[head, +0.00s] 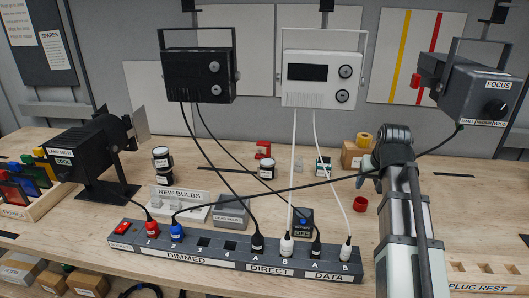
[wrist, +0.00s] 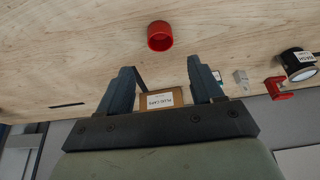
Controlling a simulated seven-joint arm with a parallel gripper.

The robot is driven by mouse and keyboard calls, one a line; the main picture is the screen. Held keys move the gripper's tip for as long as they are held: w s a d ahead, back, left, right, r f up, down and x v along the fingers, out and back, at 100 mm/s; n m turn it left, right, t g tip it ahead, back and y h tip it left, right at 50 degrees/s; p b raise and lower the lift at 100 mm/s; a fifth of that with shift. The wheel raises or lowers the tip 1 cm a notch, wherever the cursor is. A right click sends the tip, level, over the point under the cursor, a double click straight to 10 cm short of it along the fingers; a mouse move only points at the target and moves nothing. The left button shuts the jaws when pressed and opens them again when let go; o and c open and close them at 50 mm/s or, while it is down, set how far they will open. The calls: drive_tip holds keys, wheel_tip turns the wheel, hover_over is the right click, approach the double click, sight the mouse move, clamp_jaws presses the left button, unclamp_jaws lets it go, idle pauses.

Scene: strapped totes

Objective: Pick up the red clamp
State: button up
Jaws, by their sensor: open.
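A small red piece, which looks like the red clamp (head: 263,150), stands on the wooden bench behind a dark labelled jar. In the wrist view the red clamp (wrist: 278,88) is at the right edge, beside the jar and outside my fingers. My gripper (wrist: 165,70) is open, with nothing between its fingertips; a cardboard box shows behind them. In the head view my gripper (head: 371,166) is at the right back of the bench, right of the clamp and partly hidden by my arm.
The cardboard box (wrist: 147,102) is near the back. A socket strip (head: 190,249) with plugs runs along the front. Cables cross the middle. A grey FOCUS lamp (head: 470,85) hangs at right.

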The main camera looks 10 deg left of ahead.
drive_tip(key=w+d+n+g+h, duration=0.1)
drive_tip(key=w+n, duration=0.4)
drive_tip(key=w, duration=1.1)
drive_tip(key=n+g+y, duration=0.1)
drive_tip(key=n+g, duration=0.2)
drive_tip(key=n, duration=0.9)
approach(265, 142)
wheel_tip(265, 142, down, 5)
drive_tip(key=shift+f, duration=3.65)
clamp_jaws()
drive_tip(key=shift+r, duration=0.1)
